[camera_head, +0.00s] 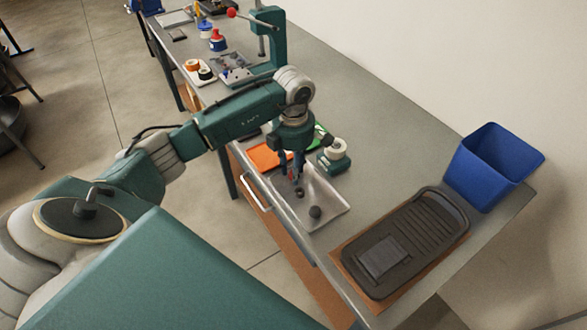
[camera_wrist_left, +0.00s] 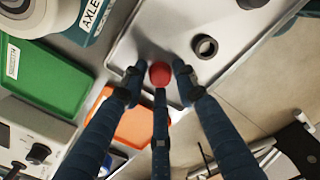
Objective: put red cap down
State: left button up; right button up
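The red cap (camera_wrist_left: 160,73) is small and round and shows in the left wrist view between the three dark blue fingers of my left gripper (camera_head: 295,177). Narrow gaps show between the cap and the two outer fingertips. The middle finger overlaps its lower edge in the picture, and contact there is unclear. In the head view the fingers mostly hide the cap. My right gripper is not in view.
A dark ring (camera_wrist_left: 204,46) and a dark round piece (camera_head: 315,212) lie in the tray. An orange tray (camera_head: 263,156), a green tray (camera_wrist_left: 40,80) and a labelled AXLE holder (camera_wrist_left: 85,18) are close by. A black ribbed tray (camera_head: 440,215) and blue bin (camera_head: 478,178) stand right.

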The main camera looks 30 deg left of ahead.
pick_arm(q)
jog(key=shift+r, duration=0.5)
notch_tip(320, 180, up, 11)
jog(key=b, duration=0.3)
jog(key=shift+r, duration=0.15)
